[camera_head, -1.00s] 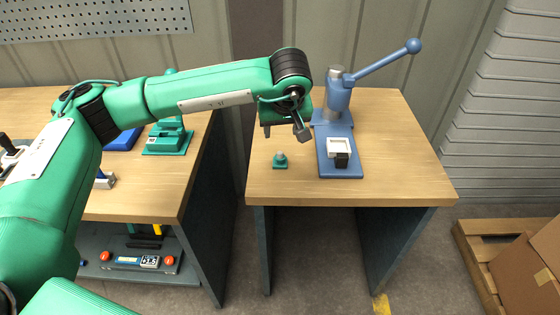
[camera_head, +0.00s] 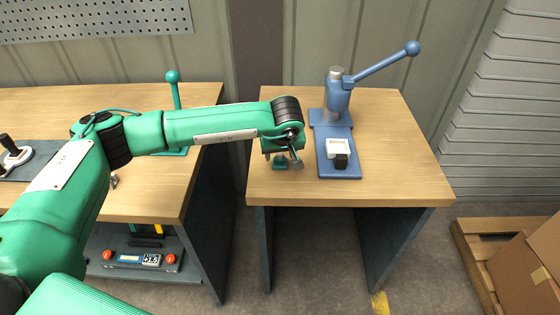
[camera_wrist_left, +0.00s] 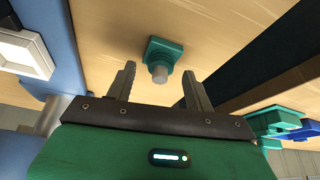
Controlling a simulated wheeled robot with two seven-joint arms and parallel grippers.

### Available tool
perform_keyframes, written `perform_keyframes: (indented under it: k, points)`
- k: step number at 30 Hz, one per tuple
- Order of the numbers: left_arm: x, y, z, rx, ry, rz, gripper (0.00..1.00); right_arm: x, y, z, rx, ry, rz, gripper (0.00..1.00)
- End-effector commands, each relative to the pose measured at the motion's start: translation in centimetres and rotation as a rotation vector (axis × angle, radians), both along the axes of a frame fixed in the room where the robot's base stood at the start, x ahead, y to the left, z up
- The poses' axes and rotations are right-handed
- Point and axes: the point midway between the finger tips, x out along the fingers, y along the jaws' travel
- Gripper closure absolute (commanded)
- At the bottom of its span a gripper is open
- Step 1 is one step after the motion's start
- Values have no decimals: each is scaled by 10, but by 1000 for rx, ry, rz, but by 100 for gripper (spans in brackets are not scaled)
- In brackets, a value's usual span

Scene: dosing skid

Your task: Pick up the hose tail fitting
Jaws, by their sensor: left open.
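A small grey cylindrical piece, which I take to be the hose tail fitting (camera_wrist_left: 160,74), stands in a green square holder (camera_wrist_left: 165,50) in the left wrist view. The holder also shows on the right-hand wooden table in the head view (camera_head: 280,167), where my gripper hides most of the fitting. My left gripper (camera_head: 283,160) is open and empty, low over the holder. In the left wrist view its two fingers (camera_wrist_left: 159,76) point toward the fitting, which appears between them. I cannot tell whether they touch it. My right gripper is not in view.
A blue lever press (camera_head: 338,100) stands right of the holder, with a white block (camera_head: 337,148) and a black piece on its base. The right table (camera_head: 400,175) is clear at its front. A gap separates it from the left table (camera_head: 150,205). Cardboard boxes (camera_head: 525,265) lie lower right.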

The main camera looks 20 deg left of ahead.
Motion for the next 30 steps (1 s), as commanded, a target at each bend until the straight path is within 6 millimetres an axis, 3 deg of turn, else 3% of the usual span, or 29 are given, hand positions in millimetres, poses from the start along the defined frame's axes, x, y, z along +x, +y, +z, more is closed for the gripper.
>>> perform_keyframes:
  k: [4, 5, 12, 23, 30]
  points:
    - [0, 0, 0, 0, 0, 0, 47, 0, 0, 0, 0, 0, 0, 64]
    - [0, 0, 0, 0, 0, 0, 51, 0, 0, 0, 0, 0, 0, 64]
    - [0, 0, 0, 0, 0, 0, 96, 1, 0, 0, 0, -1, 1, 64]
    - [0, 0, 5, -1, -1, 1, 96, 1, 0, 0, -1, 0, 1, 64]
    - [1, 0, 37, -1, -6, 1, 96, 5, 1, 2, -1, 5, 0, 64]
